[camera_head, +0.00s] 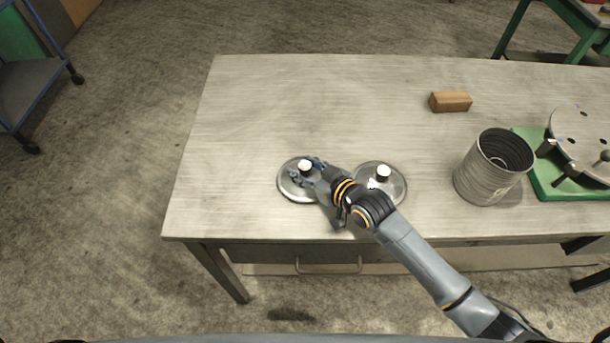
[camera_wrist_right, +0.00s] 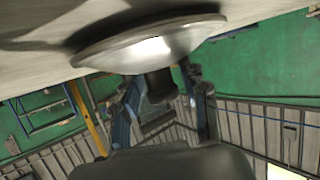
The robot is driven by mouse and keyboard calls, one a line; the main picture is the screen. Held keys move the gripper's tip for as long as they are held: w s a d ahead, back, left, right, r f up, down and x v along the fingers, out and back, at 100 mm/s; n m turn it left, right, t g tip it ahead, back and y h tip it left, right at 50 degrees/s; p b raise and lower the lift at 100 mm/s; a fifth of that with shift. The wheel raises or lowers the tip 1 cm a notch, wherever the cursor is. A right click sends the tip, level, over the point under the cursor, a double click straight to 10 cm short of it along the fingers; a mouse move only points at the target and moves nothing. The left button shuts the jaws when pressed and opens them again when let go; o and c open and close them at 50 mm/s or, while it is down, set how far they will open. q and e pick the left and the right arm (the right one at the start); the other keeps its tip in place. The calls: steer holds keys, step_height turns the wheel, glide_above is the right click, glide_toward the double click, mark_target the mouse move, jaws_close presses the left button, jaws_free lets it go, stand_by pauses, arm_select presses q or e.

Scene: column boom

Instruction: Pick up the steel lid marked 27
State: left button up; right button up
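Two round steel lids with knobs lie side by side near the table's front edge: a left lid (camera_head: 286,188) and a right lid (camera_head: 396,192). Their knobs have white tops, and I cannot read a number on either. My right gripper (camera_head: 306,171) reaches over the left lid with a finger on each side of its knob (camera_head: 305,164). In the right wrist view the dark knob (camera_wrist_right: 160,86) stands between the two spread fingers, with gaps visible beside it. The lid (camera_wrist_right: 150,48) appears to rest on the table. My left gripper is not in view.
A ribbed metal can (camera_head: 484,182) stands right of the lids. A green-based fixture with a round plate (camera_head: 580,135) is at the right edge. A wooden block (camera_head: 450,102) lies toward the back.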

jaws_close()
